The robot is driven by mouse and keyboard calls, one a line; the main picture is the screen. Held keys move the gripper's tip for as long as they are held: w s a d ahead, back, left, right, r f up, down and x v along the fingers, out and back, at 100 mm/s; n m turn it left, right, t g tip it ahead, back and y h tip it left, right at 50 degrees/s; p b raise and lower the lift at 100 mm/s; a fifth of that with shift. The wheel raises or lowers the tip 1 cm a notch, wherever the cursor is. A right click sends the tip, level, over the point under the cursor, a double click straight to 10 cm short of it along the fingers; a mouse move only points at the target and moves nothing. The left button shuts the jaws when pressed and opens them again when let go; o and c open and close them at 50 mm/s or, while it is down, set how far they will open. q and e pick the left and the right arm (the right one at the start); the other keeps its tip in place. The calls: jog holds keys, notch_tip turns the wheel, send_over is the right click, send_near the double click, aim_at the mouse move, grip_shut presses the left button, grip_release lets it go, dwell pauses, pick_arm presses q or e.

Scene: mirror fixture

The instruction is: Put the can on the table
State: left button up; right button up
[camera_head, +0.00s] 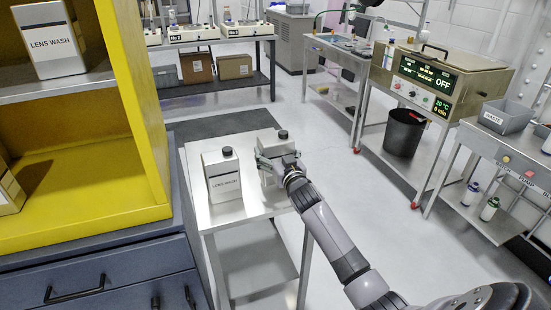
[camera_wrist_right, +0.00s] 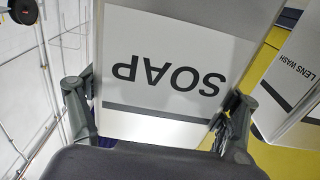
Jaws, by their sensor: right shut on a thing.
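A white can with a grey band, marked SOAP (camera_wrist_right: 170,80), fills the middle of the right wrist view. In the head view the same can (camera_head: 268,141) is at the back right of the small metal table (camera_head: 245,211). My right gripper (camera_head: 277,160) is shut on this can, with a finger on each side of it. The gripper (camera_wrist_right: 155,112) also shows in the right wrist view. The arm hides the can's lower part, so I cannot tell whether its base touches the tabletop. My left gripper is not in view.
A LENS WASH can (camera_head: 222,178) stands upright on the table, left of the held can. A yellow shelf (camera_head: 134,80) with another LENS WASH can (camera_head: 48,40) stands at the left. A black bin (camera_head: 404,132) and metal benches stand at the right. The table's front is clear.

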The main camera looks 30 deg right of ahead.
jog(key=shift+f, duration=0.75)
jog(key=o, duration=1.9)
jog(key=shift+f, duration=0.2)
jog(key=shift+r, duration=0.1)
